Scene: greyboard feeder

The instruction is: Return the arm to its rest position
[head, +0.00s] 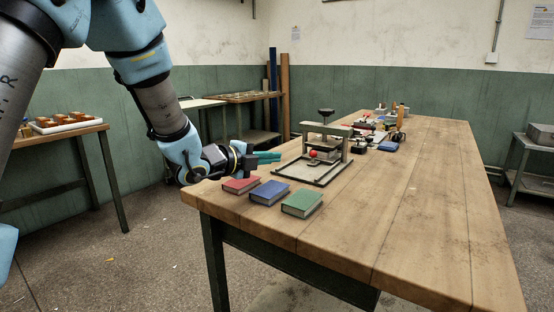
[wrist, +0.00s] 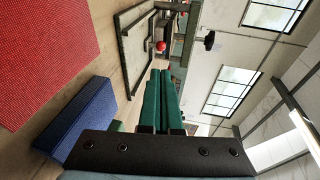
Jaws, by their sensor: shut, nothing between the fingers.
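My arm reaches in from the left in the head view. My gripper (head: 268,157) has teal fingers and is at the near left edge of the wooden table (head: 420,200), just behind and above the red block (head: 241,185). In the wrist view the fingers of my gripper (wrist: 163,100) lie together with nothing between them. The blue block (head: 269,192) and the green block (head: 302,202) lie beside the red one in a row on the table. The wrist view shows the red block (wrist: 40,50) and blue block (wrist: 78,120) close by.
A press-like fixture with a red knob (head: 313,154) stands on the table beyond the blocks. Several small tools and boxes (head: 385,125) crowd the far end. A side table with a white tray (head: 66,124) stands at left. The table's right half is clear.

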